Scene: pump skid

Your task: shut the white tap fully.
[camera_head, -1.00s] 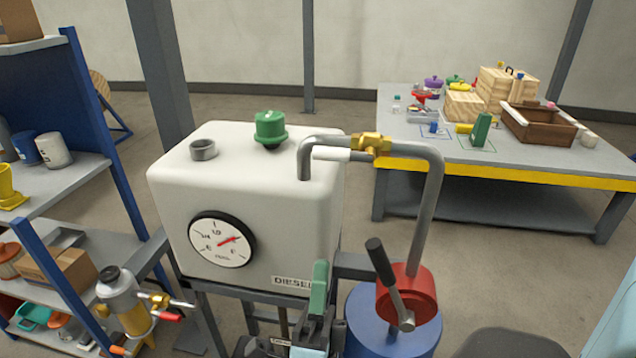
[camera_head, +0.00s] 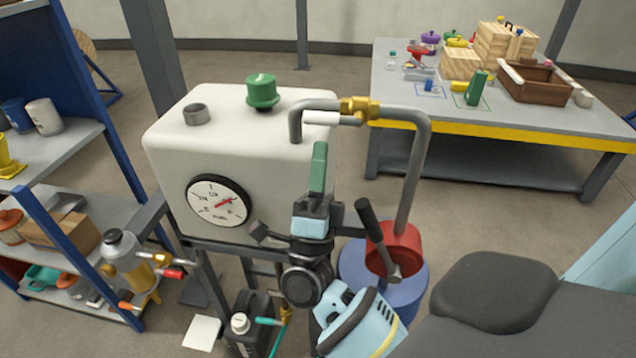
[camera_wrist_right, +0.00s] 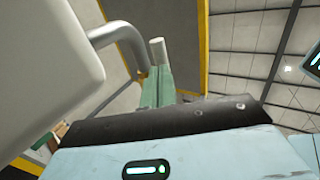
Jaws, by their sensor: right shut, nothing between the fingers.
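The white tap is a brass valve body (camera_head: 360,108) on the grey pipe above the tank. Its white lever (camera_head: 320,118) points left, lying along the horizontal pipe run. My right gripper (camera_head: 320,147) points up with green fingers closed together and nothing between them. Its tips are just below the white lever in the head view, with a small visible gap. In the right wrist view the lever's white end (camera_wrist_right: 158,50) shows just beyond the green fingers (camera_wrist_right: 158,85); I cannot tell whether they touch. My left gripper is not in view.
The white diesel tank (camera_head: 160,150) with a gauge and green cap (camera_head: 262,92) stands left of my right gripper. Shelving is at far left, a table (camera_head: 460,120) behind.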

